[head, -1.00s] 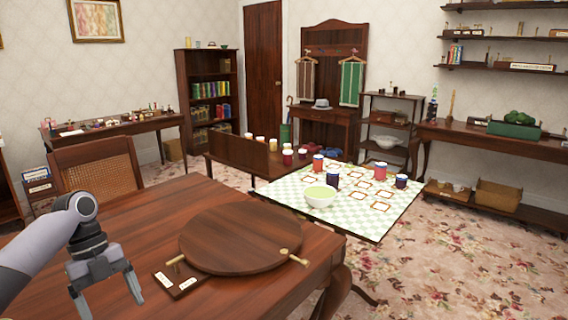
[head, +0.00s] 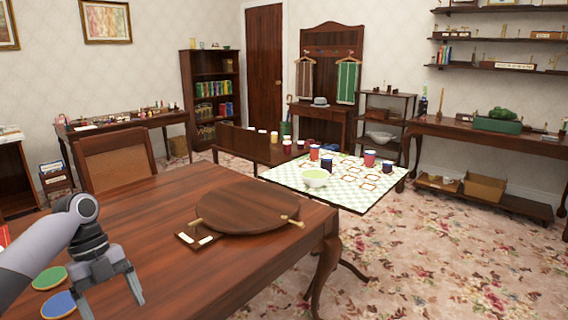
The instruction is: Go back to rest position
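My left gripper (head: 112,296) is at the lower left, above the near wooden table (head: 150,210). Its two fingers are spread apart with nothing between them. It is left of a round wooden board (head: 245,205) with brass-coloured handles. A small dark plaque (head: 198,240) with two pale labels lies beside the board. My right gripper is not in this view.
A green and a blue disc (head: 57,304) lie on the table by my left arm. A checkered table (head: 330,192) with a pale bowl (head: 315,178) and several jars stands beyond. A chair (head: 118,165) stands at left. The floral carpet (head: 440,250) at right is clear.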

